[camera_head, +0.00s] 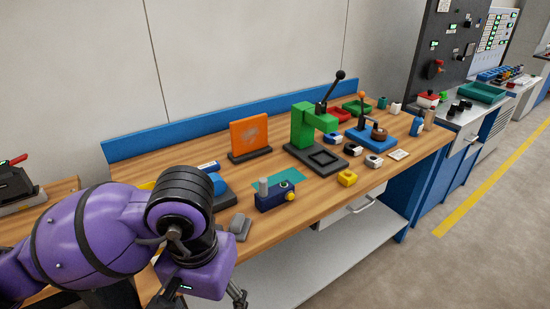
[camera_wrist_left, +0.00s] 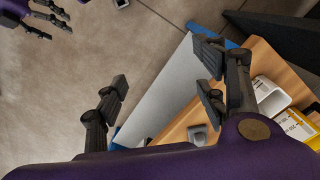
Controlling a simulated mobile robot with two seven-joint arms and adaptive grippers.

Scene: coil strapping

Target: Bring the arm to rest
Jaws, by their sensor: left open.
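My purple left arm reaches in from the left in the head view, in front of the wooden workbench (camera_head: 310,201). Its gripper (camera_head: 239,296) hangs beside the bench's front edge, mostly hidden by the wrist and cut off by the frame. In the left wrist view the left gripper (camera_wrist_left: 163,80) is open, its black fingers wide apart with nothing between them. Floor and the bench's pale lower shelf show beyond it. My right gripper (camera_wrist_left: 55,20) shows at the top left of that view, its fingers apart and empty; it is out of the head view.
On the bench stand a green press (camera_head: 305,128), an orange panel (camera_head: 249,135), a dark blue device (camera_head: 274,195), a yellow block (camera_head: 347,178) and a grey block (camera_head: 240,226) near the left arm. The floor at the right (camera_head: 480,250) is clear.

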